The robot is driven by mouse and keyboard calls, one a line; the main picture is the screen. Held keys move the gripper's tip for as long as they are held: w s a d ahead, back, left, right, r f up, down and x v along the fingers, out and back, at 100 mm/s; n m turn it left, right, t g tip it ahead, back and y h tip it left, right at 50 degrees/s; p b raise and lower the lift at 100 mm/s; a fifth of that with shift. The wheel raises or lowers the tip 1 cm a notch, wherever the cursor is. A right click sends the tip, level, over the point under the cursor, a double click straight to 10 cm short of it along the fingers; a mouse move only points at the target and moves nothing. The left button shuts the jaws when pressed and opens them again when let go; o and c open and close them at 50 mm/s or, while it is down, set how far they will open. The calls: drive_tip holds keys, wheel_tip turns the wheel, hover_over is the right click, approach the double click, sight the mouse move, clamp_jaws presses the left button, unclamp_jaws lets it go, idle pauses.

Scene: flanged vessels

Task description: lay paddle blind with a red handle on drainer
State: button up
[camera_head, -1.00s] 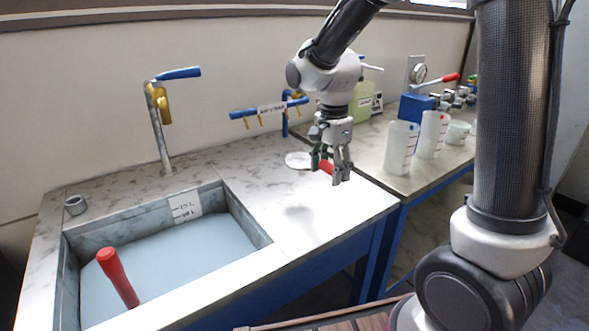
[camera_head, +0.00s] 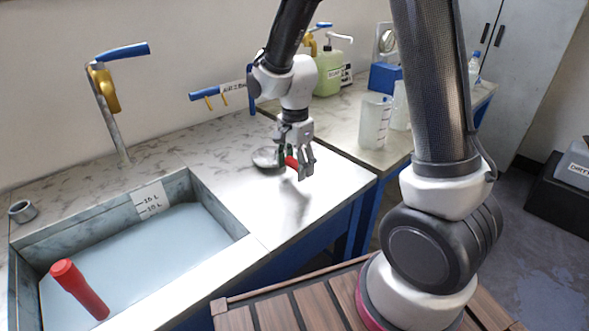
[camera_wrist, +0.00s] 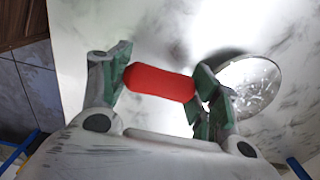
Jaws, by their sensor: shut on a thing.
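The paddle blind is a round grey disc (camera_head: 267,157) with a red handle (camera_head: 291,162). In the wrist view the red handle (camera_wrist: 160,82) lies between my two fingers and the shiny disc (camera_wrist: 252,88) shows to the right, partly hidden by the right finger. My gripper (camera_head: 297,170) is shut on the handle, pointing down over the pale marbled drainer (camera_head: 325,195) right of the sink. A shadow lies on the drainer below the gripper. Whether the disc touches the surface I cannot tell.
Beakers (camera_head: 373,122) and a green bottle (camera_head: 329,72) stand on the right-hand bench.

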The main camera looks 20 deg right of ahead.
drive_tip(key=shift+f, duration=0.8)
drive_tip(key=shift+f, duration=0.15)
drive_tip(key=o, duration=1.7)
drive_tip(key=shift+c, duration=0.2)
